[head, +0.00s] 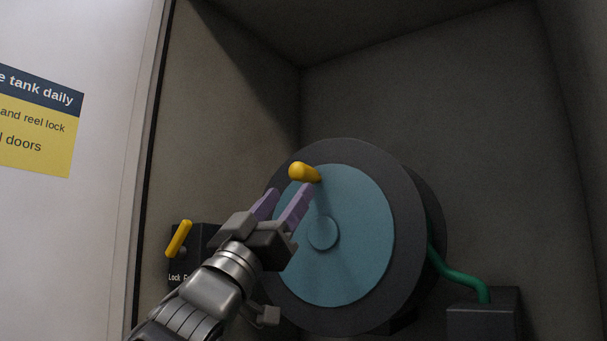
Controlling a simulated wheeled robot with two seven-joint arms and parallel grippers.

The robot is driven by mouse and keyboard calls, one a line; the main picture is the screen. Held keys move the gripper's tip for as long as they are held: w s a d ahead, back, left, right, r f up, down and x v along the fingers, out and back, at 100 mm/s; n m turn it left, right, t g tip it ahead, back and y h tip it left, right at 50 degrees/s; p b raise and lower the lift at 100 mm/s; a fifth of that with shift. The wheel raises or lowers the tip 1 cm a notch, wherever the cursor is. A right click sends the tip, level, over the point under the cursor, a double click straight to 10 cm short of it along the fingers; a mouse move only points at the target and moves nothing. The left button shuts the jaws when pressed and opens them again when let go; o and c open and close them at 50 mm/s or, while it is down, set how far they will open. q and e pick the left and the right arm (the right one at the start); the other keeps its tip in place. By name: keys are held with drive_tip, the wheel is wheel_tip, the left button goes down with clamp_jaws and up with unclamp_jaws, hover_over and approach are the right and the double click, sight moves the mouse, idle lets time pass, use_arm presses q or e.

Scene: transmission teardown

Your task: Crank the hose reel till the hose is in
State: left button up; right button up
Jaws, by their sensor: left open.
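The hose reel (380,270) stands in a dark compartment, with a dark rim and a blue-grey disc face. A yellow crank handle (304,172) sticks out near the top of the disc. The green hose (458,276) runs from the reel's right side down to a dark block. My left gripper (290,197) is open, its purple fingers just below and left of the crank handle. I cannot tell if a finger touches it. The gripper and arm hide the disc's left part. My right gripper is not in view.
A dark lock box (184,268) with a tilted yellow lever (178,239) sits left of the reel, partly behind my arm. The dark block (484,318) stands at lower right. A pale panel (70,250) with a blue and yellow sign (38,120) is at left. Space above the reel is free.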

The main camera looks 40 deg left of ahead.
sight(304, 175)
use_arm(q)
drive_tip(key=p+x, duration=0.3)
drive_tip(key=x, duration=0.4)
drive_tip(key=shift+w+a+r+p, duration=0.15)
drive_tip(key=shift+w+p, duration=0.1)
drive_tip(key=shift+p, duration=0.15)
drive_tip(key=shift+c, duration=0.4)
clamp_jaws()
idle(0.6)
